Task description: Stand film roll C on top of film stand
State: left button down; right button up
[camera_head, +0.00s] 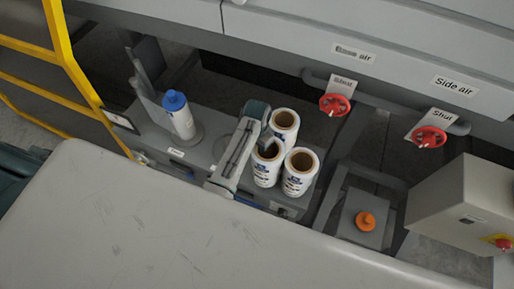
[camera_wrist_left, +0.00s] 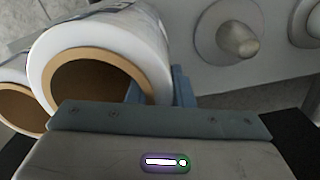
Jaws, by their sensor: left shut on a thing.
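Three white film rolls with brown cores stand close together on a grey shelf: a back roll (camera_head: 285,118), a front left roll (camera_head: 265,172) and a right roll (camera_head: 299,184). Their letters are too small to read. My left gripper (camera_head: 266,143) is shut on the wall of the front left roll, one finger in its core and one outside. In the left wrist view the held roll (camera_wrist_left: 105,40) has another roll (camera_wrist_left: 15,105) beside it.
Two red valve handles (camera_head: 334,105) (camera_head: 429,137) stick out behind and right of the rolls. An orange knob (camera_head: 365,221) sits on a low box. A grey control box (camera_head: 455,205) stands far right. A yellow rail (camera_head: 75,75) is at left. Two grey flanged cones (camera_wrist_left: 228,42) (camera_wrist_left: 308,22) show in the wrist view.

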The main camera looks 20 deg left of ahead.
pick_arm(q)
jog(key=shift+f, duration=1.15)
jog(key=c, duration=1.3)
grip_release()
pick_arm(e)
jog(key=shift+s+a, duration=0.15)
jog(key=shift+a, duration=0.2)
pick_arm(q)
notch_tip(320, 180, up, 11)
jog(key=b, duration=0.3)
jog(key=shift+b, duration=0.35)
jog(key=shift+r, duration=0.55)
pick_arm(e)
jog(key=shift+f, duration=1.9)
